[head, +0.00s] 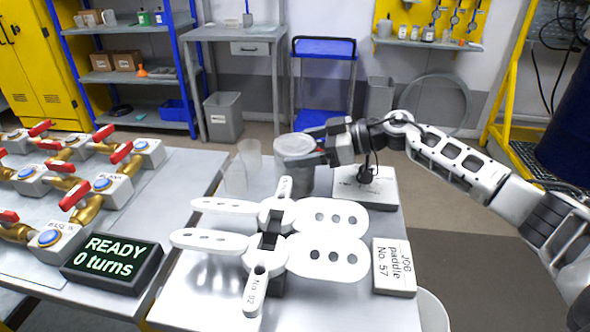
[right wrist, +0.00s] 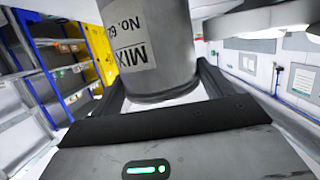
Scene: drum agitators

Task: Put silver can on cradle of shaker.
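The silver can (head: 294,152) is a grey metal cylinder, upright near the back of the metal table. My right gripper (head: 322,146) reaches it from the right, with its fingers around the can's sides. In the right wrist view the can (right wrist: 152,45) sits between both fingers and shows a label reading MIX and a number. My left gripper is not in view.
White paddles on hubs (head: 272,235) fill the table's middle, close in front of the can. Clear cups (head: 236,178) stand left of it. A job sign reading paddle No. 57 (head: 394,267) lies at right. A READY display (head: 112,262) and red-handled valves (head: 75,193) are at left.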

